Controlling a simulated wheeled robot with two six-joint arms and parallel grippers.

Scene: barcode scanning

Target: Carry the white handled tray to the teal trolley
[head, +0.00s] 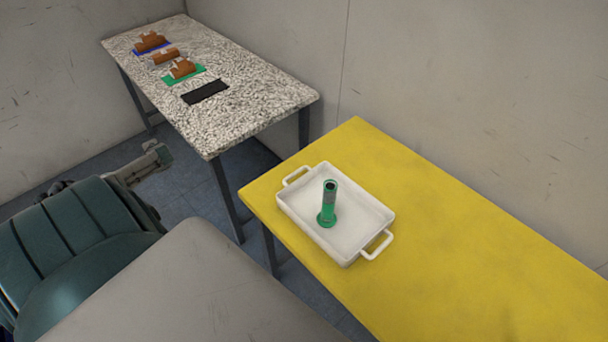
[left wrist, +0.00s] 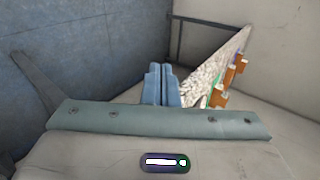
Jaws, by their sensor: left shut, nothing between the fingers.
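The white handled tray (head: 287,203) rests on the yellow table (head: 480,240), near its left end, with one handle at the upper left and one at the lower right. A green scanner-like object (head: 328,204) stands upright inside it. My left gripper (head: 163,155) is in the head view at the left, over the floor and well apart from the tray. In the left wrist view its two blue-grey fingers (left wrist: 161,84) are together with nothing between them. My right gripper is not in view. I see no teal trolley in these frames.
A speckled stone-topped table (head: 250,100) stands at the back left. It bears several brown items (head: 150,41) on coloured mats and a black mat (head: 205,91). The speckled table also shows in the left wrist view (left wrist: 208,80). Floor shows between the two tables.

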